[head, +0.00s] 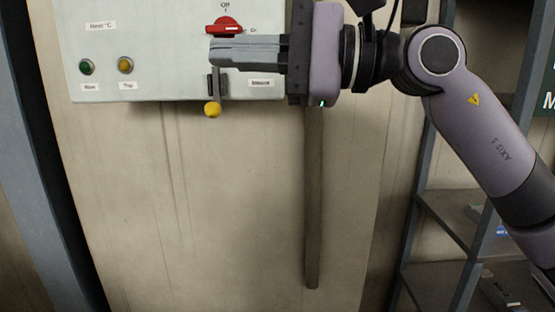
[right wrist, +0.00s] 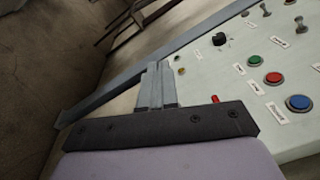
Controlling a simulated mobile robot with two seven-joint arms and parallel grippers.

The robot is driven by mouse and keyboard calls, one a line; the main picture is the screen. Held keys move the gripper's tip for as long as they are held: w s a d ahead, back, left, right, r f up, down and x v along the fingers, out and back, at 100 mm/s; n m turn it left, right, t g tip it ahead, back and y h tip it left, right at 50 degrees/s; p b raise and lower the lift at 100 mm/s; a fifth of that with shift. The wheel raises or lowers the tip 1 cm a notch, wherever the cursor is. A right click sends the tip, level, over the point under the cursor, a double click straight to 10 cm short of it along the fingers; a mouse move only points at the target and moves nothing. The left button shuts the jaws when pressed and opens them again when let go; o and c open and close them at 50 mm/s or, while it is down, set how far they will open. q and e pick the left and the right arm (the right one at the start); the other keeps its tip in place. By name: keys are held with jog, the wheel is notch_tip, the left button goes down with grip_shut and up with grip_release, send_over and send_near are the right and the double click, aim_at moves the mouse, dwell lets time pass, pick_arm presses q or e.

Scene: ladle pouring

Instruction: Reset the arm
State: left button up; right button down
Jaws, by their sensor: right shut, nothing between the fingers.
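My right gripper (head: 213,51) reaches in from the right in the head view, level in front of the control panel (head: 165,62). Its fingers are together with nothing between them. They lie just below the red rotary switch (head: 225,27) and across the top of the lever with the yellow knob (head: 212,109), which hangs down. I cannot tell whether the fingers touch either. In the right wrist view the shut fingers (right wrist: 155,68) point over the panel's edge, with a small red part (right wrist: 215,99) beside them. My left gripper is not in view.
A green button (head: 86,67) and a yellow button (head: 126,65) sit on the panel's left. In the right wrist view, a blue button (right wrist: 299,103) and a black knob (right wrist: 221,40) show. A shelf rack (head: 450,220) stands at the right.

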jog(key=w+d+f+n+t+h, duration=0.2)
jog(key=d+f+n+t, duration=0.35)
jog(key=f+n, duration=0.45)
jog(key=w+d+f+n+t+h, duration=0.35)
jog(key=f+n+t, duration=0.35)
jog(key=f, duration=0.6)
jog(key=w+d+f+n+t+h, duration=0.2)
jog(key=d+f+n+t, duration=0.35)
jog(key=f+n, duration=0.5)
jog(key=s+d+f+m+g+h, duration=0.2)
jog(key=s+d+f+m+h, duration=0.15)
jog(key=f+m, duration=0.4)
jog(key=s+d+f+m+g+h, duration=0.2)
jog(key=s+f+m+h, duration=0.15)
jog(key=f, duration=0.65)
jog(key=s+d+f+m+g, duration=0.2)
jog(key=s+f+m+g, duration=0.1)
jog(key=s+f, duration=0.4)
jog(key=s+d+f+m+g+h, duration=0.1)
jog(key=s+d+f+m+g, duration=0.1)
jog(key=s+f+m, duration=0.3)
jog(key=s+f, duration=0.1)
jog(key=s, duration=0.2)
jog(key=shift+s+d+f+g, duration=0.25)
jog(key=shift+f+g, duration=0.15)
jog(key=shift+h, duration=0.25)
